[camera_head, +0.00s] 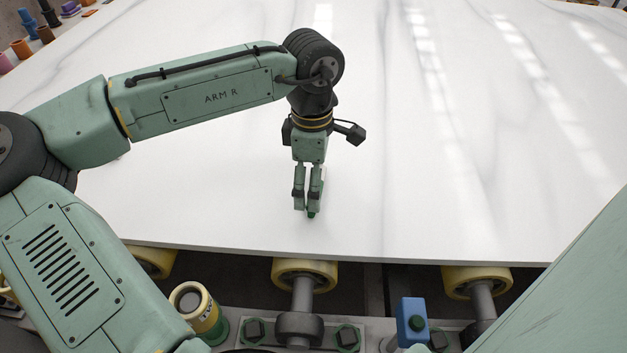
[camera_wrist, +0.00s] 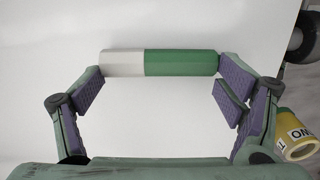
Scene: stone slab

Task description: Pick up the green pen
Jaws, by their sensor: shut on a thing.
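The green pen (camera_wrist: 181,63) is a short, thick stick with a green part on the right and a pale grey-white part on the left in the wrist view. It lies crosswise between the purple-padded fingertips of my gripper (camera_wrist: 160,72), one fingertip at each end. My gripper is shut on it. In the head view my gripper (camera_head: 307,209) points down close to the white slab near its front edge. Only a little green of the pen (camera_head: 312,214) shows at the fingertips there. I cannot tell whether the pen touches the slab.
The white stone slab (camera_head: 460,130) is bare around my gripper. Yellow rollers (camera_head: 304,271) stand below its front edge. A yellow labelled cylinder (camera_head: 203,318) stands at the front left and also shows in the wrist view (camera_wrist: 294,137). Several small coloured items lie at the far left.

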